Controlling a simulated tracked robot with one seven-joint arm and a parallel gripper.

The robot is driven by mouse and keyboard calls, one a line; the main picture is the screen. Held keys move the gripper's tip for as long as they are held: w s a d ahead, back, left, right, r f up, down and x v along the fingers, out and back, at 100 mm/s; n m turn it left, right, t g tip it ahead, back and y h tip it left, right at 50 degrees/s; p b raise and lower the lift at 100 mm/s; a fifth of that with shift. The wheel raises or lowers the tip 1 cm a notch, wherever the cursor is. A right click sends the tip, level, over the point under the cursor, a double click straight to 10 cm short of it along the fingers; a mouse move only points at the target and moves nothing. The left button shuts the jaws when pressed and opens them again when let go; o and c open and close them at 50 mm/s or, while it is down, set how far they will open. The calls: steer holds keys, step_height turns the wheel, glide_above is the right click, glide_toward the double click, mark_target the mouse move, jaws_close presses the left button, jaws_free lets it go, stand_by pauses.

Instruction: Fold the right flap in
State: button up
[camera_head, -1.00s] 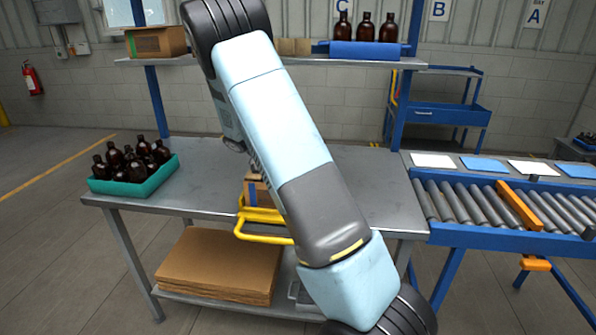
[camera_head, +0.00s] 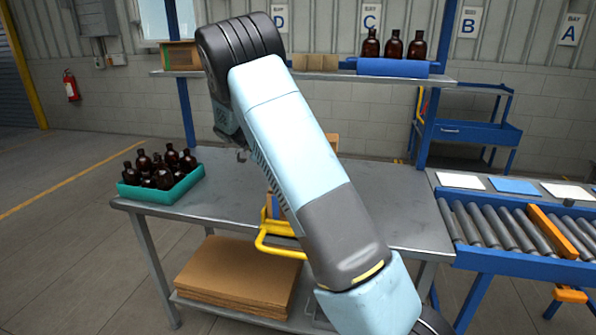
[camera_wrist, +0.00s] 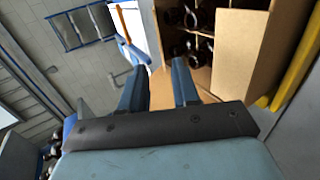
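In the wrist view, an open cardboard box (camera_wrist: 222,15) holds several dark amber bottles (camera_wrist: 200,52) in a divided inside. A tan flap (camera_wrist: 240,55) stands along the right of the opening in that view. I cannot tell for sure which flap it is. My gripper (camera_wrist: 157,72) is open, its two blue fingers apart beside the box's near left edge. Tan cardboard shows behind the gap, and I see nothing clamped. In the head view, my arm hides most of the box, and a bit of cardboard (camera_head: 332,142) shows right of the arm.
A yellow tubular frame (camera_head: 278,247) stands at the bench's (camera_head: 225,190) front edge. A teal crate of bottles (camera_head: 165,192) is at left. Flat cardboard (camera_head: 235,278) lies on the lower shelf. A roller conveyor (camera_head: 510,230) adjoins at right. Three bottles (camera_head: 393,46) stand on the upper shelf.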

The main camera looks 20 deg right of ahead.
steer(key=shift+w+a+r, duration=0.2)
steer(key=shift+a, duration=0.15)
